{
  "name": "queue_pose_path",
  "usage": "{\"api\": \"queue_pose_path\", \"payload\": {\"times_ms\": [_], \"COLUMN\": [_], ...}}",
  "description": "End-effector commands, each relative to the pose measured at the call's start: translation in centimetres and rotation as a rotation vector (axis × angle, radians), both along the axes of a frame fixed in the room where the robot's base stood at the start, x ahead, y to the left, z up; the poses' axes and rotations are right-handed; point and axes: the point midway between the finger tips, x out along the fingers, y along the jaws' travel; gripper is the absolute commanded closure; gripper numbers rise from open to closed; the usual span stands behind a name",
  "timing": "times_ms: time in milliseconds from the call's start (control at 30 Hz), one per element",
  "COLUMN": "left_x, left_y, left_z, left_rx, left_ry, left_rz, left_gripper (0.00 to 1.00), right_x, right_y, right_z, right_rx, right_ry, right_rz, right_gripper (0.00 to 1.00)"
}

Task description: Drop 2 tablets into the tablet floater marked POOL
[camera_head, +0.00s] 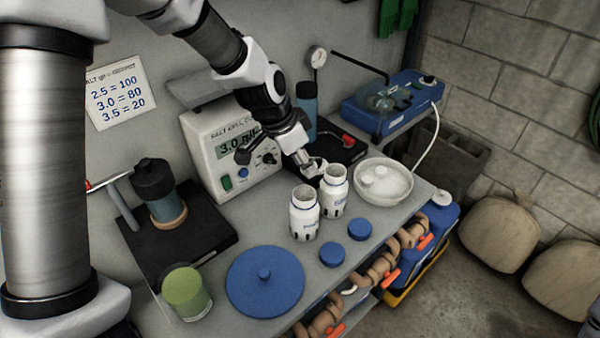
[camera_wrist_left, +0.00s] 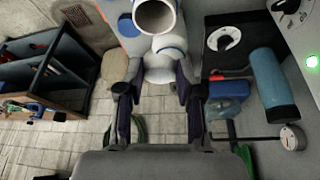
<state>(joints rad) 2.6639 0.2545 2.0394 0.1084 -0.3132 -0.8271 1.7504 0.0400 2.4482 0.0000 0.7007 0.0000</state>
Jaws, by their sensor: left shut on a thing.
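Two white open-topped tablet floaters stand upright side by side on the bench, a nearer one (camera_head: 304,214) and a farther one (camera_head: 335,192). Their blue lettering is too small to read surely; the nearer one's seems to begin with P. An open floater mouth shows at the top of the left wrist view (camera_wrist_left: 155,15). A white bowl (camera_head: 402,190) to their right holds white tablets (camera_head: 380,173). My left gripper (camera_head: 316,169) is just above and behind the floaters' rims, shut on a small white thing, apparently a tablet, hard to make out. My right gripper is not in view.
Two small blue caps (camera_head: 359,229) and a large blue lid (camera_head: 265,282) lie in front of the floaters. A green-topped jar (camera_head: 187,292) stands at the near left. The salt meter (camera_head: 230,150) is behind, and a blue device (camera_head: 394,103) is at the back right.

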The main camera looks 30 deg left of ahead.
Motion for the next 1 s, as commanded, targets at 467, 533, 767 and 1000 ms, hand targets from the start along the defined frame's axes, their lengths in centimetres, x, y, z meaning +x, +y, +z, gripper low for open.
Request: {"api": "queue_pose_path", "payload": {"times_ms": [467,533,767,1000], "left_x": [-0.1,-0.1,-0.1,-0.1], "left_y": [0.0,0.0,0.0,0.0], "left_z": [-3.6,-4.4,-5.9,-5.8], "left_rx": [0.000,0.000,0.000,0.000], "left_ry": [-0.001,-0.001,-0.001,-0.001], "left_rz": [-0.001,-0.001,-0.002,-0.002], "left_gripper": [0.88,0.88,0.88,0.88], "right_x": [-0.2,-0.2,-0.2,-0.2], "right_y": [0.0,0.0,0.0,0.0], "right_z": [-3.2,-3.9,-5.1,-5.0], "right_rx": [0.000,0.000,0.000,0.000], "right_ry": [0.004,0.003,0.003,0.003], "right_rz": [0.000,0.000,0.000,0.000], "right_gripper": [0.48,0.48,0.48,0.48]}}
